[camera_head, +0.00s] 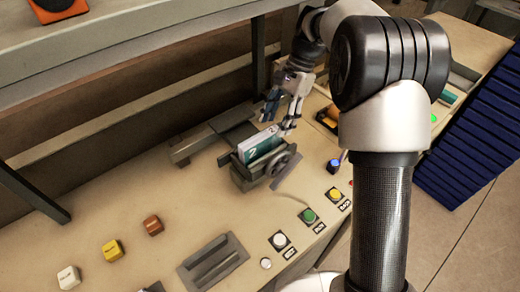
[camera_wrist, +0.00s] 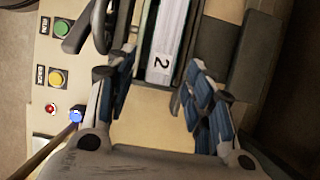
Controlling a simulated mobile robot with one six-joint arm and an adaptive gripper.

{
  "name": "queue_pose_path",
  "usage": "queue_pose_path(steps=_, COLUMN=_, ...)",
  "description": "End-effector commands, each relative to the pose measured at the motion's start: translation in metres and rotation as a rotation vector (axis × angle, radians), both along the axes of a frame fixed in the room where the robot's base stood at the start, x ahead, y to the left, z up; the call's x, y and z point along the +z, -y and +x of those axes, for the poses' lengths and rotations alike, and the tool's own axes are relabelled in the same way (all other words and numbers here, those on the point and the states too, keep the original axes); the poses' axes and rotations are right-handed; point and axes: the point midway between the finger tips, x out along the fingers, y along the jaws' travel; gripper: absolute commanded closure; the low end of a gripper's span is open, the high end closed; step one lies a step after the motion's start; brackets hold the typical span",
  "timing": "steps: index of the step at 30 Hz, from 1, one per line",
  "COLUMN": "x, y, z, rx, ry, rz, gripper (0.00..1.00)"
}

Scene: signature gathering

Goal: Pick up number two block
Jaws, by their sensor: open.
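The number two block (camera_head: 258,146) is a green and white block marked "2". It sits in a grey vise-like holder (camera_head: 247,180) on the bench in the head view. In the wrist view the block (camera_wrist: 163,62) shows its white strip with the "2", at the top middle. My gripper (camera_head: 280,114) is open just above and beyond the block in the head view. In the wrist view the blue-padded fingers (camera_wrist: 157,97) stand apart to either side below the block, with bare bench between them. No contact with the block shows.
A handwheel (camera_head: 279,162) is on the holder's right side. Green (camera_head: 308,215), yellow (camera_head: 334,194) and white (camera_head: 279,240) buttons line the bench's front edge. White (camera_head: 69,277), yellow (camera_head: 113,251) and orange (camera_head: 153,225) blocks lie at left. A shelf (camera_head: 120,45) overhangs the back.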

Motion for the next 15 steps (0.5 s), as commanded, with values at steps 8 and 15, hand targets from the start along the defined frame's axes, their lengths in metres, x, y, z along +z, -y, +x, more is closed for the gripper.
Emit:
queue_pose_path(steps=8, x=0.0, y=-0.021, z=-0.014, rx=0.003, ry=0.001, rz=0.001, gripper=0.52)
queue_pose_path(steps=15, x=-0.021, y=-0.042, z=-0.029, rx=0.0, ry=-0.002, rz=0.0, gripper=0.52)
